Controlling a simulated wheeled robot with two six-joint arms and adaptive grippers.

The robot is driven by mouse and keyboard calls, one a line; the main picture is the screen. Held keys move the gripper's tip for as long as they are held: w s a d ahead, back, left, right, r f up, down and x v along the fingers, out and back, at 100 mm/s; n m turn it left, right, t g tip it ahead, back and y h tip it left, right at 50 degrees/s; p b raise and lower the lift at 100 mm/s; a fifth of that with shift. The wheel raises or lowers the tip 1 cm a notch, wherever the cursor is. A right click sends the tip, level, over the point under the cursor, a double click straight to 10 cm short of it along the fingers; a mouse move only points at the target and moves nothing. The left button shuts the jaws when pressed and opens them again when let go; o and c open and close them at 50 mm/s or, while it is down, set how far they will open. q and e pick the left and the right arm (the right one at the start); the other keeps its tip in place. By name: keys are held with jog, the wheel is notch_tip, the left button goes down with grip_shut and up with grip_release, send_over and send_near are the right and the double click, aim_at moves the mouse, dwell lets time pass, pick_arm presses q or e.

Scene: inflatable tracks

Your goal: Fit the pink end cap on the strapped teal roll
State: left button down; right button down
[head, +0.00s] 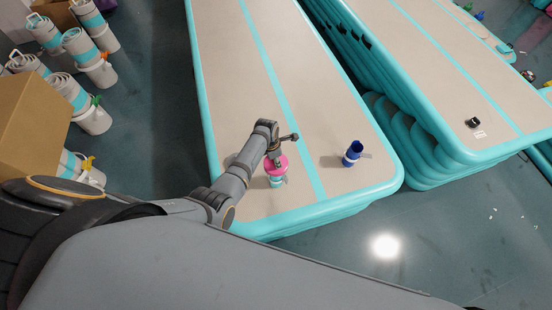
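The pink end cap (279,168) is a round disc directly over the strapped teal roll (277,182), which stands upright on the near part of the beige mat. Whether the cap is seated on the roll or just above it cannot be told. My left arm comes in from the lower left, and its gripper (276,156) is right at the top of the cap. The fingers are too small and partly hidden to show their opening. My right gripper is not in view.
A blue cylinder (353,153) stands on the teal-edged beige mat (312,200), to the right of the roll. A second, stacked set of tracks (425,85) lies to the right. Rolled tracks (85,50) and a cardboard box (35,115) are at the left.

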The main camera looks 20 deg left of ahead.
pick_arm(q)
jog(key=shift+f+b, duration=1.3)
jog(key=shift+f, duration=0.45)
jog(key=c, duration=0.8)
grip_release()
notch_tip(320, 180, up, 5)
jog(key=p, duration=0.5)
jog(key=shift+r, duration=1)
